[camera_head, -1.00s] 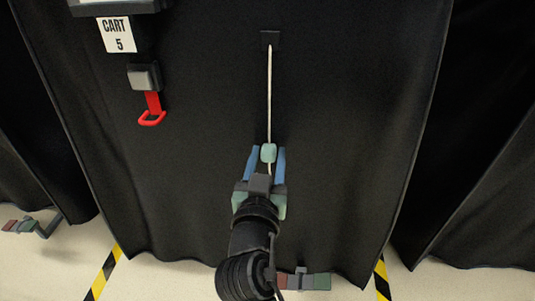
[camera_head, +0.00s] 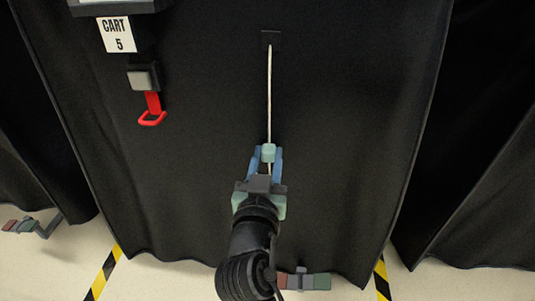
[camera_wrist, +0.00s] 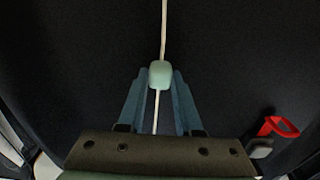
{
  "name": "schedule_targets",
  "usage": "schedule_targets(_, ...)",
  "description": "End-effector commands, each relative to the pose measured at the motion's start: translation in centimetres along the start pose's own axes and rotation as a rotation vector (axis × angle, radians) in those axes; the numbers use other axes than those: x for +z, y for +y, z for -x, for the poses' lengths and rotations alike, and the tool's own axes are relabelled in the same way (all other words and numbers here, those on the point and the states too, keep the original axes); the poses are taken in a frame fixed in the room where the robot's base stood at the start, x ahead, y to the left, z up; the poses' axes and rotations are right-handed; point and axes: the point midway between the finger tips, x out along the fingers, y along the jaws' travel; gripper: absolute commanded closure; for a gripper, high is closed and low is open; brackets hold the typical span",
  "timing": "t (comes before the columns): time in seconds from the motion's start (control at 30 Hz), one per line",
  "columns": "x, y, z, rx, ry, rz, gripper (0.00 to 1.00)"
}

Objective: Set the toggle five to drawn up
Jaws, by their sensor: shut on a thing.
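The toggle (camera_head: 268,149) is a small pale green block on a white cord (camera_head: 269,95). The cord hangs from a dark square mount (camera_head: 270,39) on the black cover of cart 5, and the toggle sits well down it. My gripper (camera_head: 267,157) is shut on the toggle, with one blue finger on each side. In the wrist view the toggle (camera_wrist: 160,73) sits between the fingertips, and the cord passes above and below it. The cord's lower end is hidden by my gripper.
A white "CART 5" sign (camera_head: 118,34) and a red pull handle (camera_head: 152,116) on a dark buckle are at upper left. A pedal with red and green ends (camera_head: 318,282) lies at the cart's foot. The cover right of the cord is clear.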

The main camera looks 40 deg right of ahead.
Motion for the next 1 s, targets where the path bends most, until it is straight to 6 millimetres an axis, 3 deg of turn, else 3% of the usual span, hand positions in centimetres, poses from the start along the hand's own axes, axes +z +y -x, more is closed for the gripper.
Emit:
schedule_targets(0.63, -0.4, 0.0, 0.0, 0.0, -0.001, 0.0, 1.0)
schedule_targets(0.77, -1.9, -0.1, 0.0, -0.001, 0.0, 0.0, 1.0)
schedule_targets(1.0, -6.3, -0.1, 0.0, 0.0, 0.0, 0.0, 1.0)
